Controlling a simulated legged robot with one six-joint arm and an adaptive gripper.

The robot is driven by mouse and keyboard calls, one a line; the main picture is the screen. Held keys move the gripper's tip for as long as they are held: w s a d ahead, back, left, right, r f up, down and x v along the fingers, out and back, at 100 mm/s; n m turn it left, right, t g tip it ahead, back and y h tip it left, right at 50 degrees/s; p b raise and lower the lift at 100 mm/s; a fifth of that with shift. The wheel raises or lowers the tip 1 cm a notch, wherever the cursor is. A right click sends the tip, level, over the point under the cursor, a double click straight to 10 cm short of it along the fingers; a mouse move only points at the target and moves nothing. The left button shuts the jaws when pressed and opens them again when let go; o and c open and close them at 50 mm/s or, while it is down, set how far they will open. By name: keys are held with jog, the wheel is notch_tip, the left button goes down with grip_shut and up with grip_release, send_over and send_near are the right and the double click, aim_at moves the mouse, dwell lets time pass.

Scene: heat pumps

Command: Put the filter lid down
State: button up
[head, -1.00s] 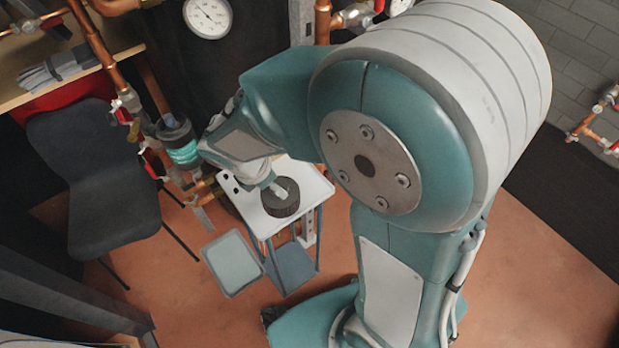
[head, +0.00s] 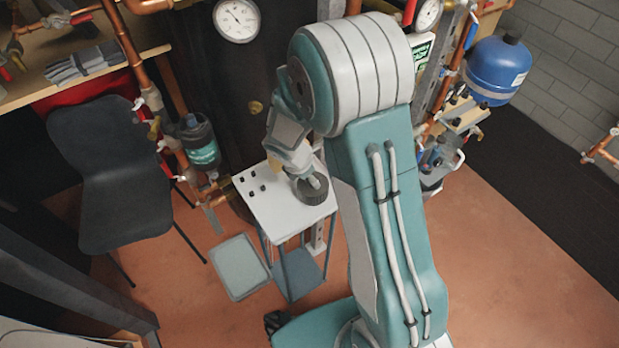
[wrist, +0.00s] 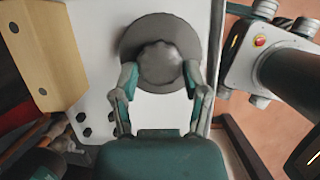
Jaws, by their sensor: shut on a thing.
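The filter lid is a dark grey round disc (head: 313,192) over the right part of the small white table (head: 285,218). In the wrist view the lid (wrist: 160,32) shows a raised round middle. My gripper (wrist: 160,74) is shut on this middle, one finger at each side. In the head view my gripper (head: 316,181) reaches down onto the lid from above. The lid looks level and very close to the tabletop, but I cannot tell whether it touches. The filter body (head: 202,150), a dark cylinder with a teal band, hangs on the copper pipes left of the table.
Several small black knobs (wrist: 80,118) are on the table's left part. A tan block (wrist: 35,55) stands near the table's far edge. A black chair (head: 125,180) is at left, and a grey tray (head: 240,267) sits low beside the table. Copper pipes run close behind the table.

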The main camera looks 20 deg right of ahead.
jog(key=shift+d+f, duration=0.4)
jog(key=shift+d, duration=0.35)
